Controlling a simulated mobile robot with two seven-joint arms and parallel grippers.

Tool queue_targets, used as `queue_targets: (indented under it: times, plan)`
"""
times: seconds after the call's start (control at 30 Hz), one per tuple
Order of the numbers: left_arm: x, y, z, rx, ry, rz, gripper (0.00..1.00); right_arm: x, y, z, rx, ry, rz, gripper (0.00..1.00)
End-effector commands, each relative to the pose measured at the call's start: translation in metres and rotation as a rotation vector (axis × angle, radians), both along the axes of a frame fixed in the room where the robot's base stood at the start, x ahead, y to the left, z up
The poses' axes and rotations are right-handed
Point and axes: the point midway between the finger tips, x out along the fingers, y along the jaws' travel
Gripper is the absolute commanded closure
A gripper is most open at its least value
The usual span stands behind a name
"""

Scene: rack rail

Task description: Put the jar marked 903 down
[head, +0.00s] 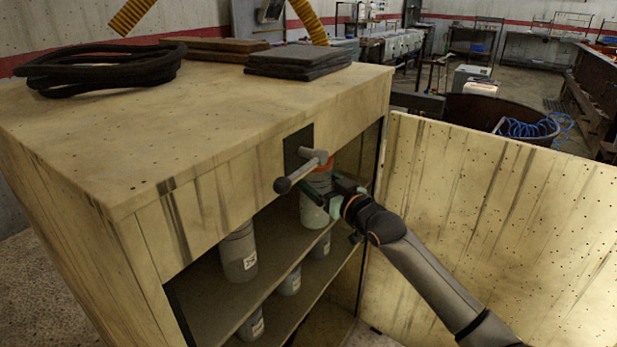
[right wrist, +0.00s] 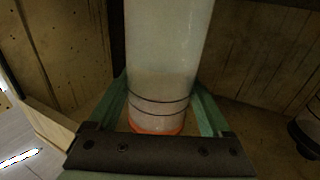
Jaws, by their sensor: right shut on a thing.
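My right gripper (head: 318,193) is shut on a pale grey-white jar (head: 313,213) with an orange band, at the right end of the cabinet's upper shelf opening. The right wrist view shows the jar (right wrist: 165,55) between the green fingers, with two dark lines and an orange edge near the gripper. No number can be read on it, and I cannot tell whether its base touches the shelf (head: 240,298). A grey jar (head: 239,255) with a white label stands further left on that shelf. My left gripper is not in view.
The open door (head: 490,220) stands at the right. Smaller-looking jars (head: 290,282) stand on the lower shelf. Black hoses (head: 100,68) and dark pads lie on top.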

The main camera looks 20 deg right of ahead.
Motion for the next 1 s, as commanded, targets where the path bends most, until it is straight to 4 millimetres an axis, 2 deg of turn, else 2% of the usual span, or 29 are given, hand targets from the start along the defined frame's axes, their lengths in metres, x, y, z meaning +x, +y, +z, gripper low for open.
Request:
queue_targets:
  times: [0.1, 0.23, 0.3, 0.67, 0.7, 0.83, 1.0]
  plan:
    - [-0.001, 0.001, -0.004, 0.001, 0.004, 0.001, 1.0, 0.018, 0.005, 0.003, 0.003, -0.008, 0.001, 1.0]
    - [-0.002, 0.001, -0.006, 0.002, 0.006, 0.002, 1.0, 0.029, 0.008, 0.003, 0.002, -0.008, 0.001, 1.0]
    - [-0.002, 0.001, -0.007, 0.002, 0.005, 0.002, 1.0, 0.028, 0.008, -0.003, 0.001, -0.005, 0.001, 1.0]
    - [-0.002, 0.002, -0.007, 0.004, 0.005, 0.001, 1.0, 0.027, 0.008, -0.006, 0.002, -0.007, 0.001, 1.0]
    - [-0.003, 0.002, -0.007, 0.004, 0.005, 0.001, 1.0, 0.027, 0.008, -0.01, 0.0, -0.001, 0.001, 0.16]
    - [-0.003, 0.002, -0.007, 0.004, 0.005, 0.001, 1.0, 0.027, 0.008, -0.009, 0.0, -0.001, 0.001, 0.02]
    - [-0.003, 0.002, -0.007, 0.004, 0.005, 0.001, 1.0, 0.027, 0.008, -0.009, 0.0, 0.0, 0.001, 0.0]
